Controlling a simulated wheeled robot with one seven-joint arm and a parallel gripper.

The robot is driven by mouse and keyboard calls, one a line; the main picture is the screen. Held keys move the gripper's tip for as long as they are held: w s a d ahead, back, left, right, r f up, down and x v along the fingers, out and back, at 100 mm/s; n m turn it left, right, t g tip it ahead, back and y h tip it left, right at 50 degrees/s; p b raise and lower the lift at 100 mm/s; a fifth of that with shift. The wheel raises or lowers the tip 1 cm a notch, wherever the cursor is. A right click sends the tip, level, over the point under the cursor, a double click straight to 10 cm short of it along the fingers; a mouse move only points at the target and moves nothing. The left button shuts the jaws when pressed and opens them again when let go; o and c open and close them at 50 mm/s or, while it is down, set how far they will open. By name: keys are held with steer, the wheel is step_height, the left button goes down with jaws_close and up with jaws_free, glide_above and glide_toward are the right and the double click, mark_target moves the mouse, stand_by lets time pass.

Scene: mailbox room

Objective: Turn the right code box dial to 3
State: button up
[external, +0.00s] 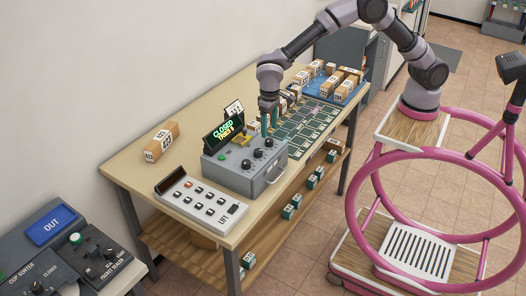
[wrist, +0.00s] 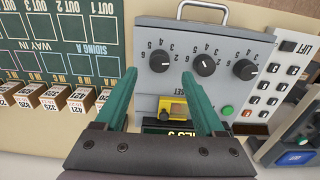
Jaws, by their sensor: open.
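The grey code box (external: 245,165) stands on the table with three black dials on its top. Its right dial (external: 269,142) is at the end nearest the green mat; in the wrist view, where the box's lettering is upside down, this dial (wrist: 160,62) is the leftmost. I cannot read its setting for certain. My gripper (external: 269,126) points down at the back of the box near that dial. In the wrist view its two teal fingers (wrist: 159,76) are apart, with the right dial showing just beyond the gap between their tips. Nothing is between them.
The middle dial (wrist: 205,64) is close to one fingertip. A LIFT button panel (external: 201,200) lies left. The mat (external: 300,124) and a blue tray of parcels (external: 343,92) lie right.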

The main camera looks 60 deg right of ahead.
mark_target(269, 140)
steer(key=shift+f, duration=2.65)
jaws_close()
